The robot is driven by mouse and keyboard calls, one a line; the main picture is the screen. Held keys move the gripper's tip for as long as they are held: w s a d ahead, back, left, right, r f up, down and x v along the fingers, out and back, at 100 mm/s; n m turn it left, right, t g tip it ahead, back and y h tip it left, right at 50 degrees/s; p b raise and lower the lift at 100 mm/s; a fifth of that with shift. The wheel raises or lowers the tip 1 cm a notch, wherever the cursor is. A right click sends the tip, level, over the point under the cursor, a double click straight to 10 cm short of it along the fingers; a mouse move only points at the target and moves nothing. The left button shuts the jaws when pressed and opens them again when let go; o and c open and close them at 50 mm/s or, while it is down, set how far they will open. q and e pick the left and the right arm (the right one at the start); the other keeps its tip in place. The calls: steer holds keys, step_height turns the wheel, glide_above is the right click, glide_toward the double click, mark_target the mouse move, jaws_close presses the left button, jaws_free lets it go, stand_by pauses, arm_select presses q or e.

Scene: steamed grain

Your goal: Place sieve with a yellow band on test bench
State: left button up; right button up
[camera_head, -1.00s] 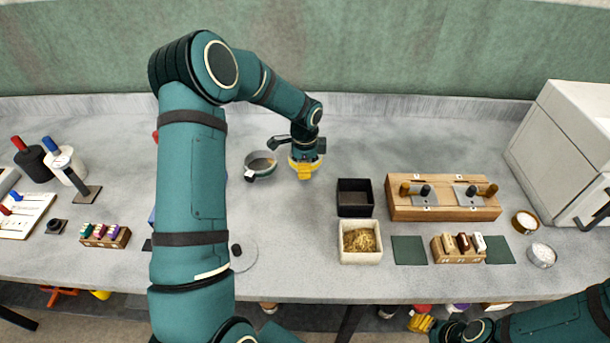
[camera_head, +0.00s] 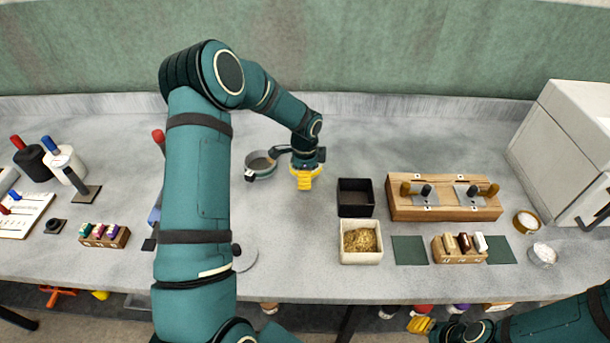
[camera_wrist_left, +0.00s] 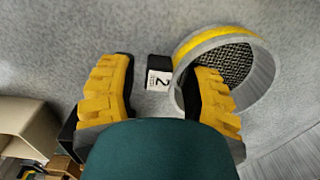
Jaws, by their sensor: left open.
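The sieve with a yellow band (camera_head: 262,169) stands on the bench left of my left gripper in the head view. In the left wrist view it shows as a round grey ring with a yellow band (camera_wrist_left: 218,40) and dark mesh inside. A black-and-white tab marked 2 (camera_wrist_left: 159,78) is at its side. My left gripper (camera_head: 306,181) is open and points down beside the sieve. In the wrist view its right finger overlaps the sieve's rim; I cannot tell if they touch. My right gripper (camera_head: 424,323) is low at the bottom right, its fingers too small to judge.
A black box (camera_head: 355,209) and a cream tray of grain (camera_head: 344,254) stand right of my left gripper. A wooden stand (camera_head: 443,213) is farther right. A round disc (camera_head: 246,262) lies near the bench's front, partly behind my left arm. The back middle is clear.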

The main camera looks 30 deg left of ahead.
arm_select(q)
steer(key=shift+r, duration=0.25)
step_height(320, 180, up, 12)
steer(key=p, duration=0.1)
steer(key=shift+f, duration=0.1)
stand_by(0.4)
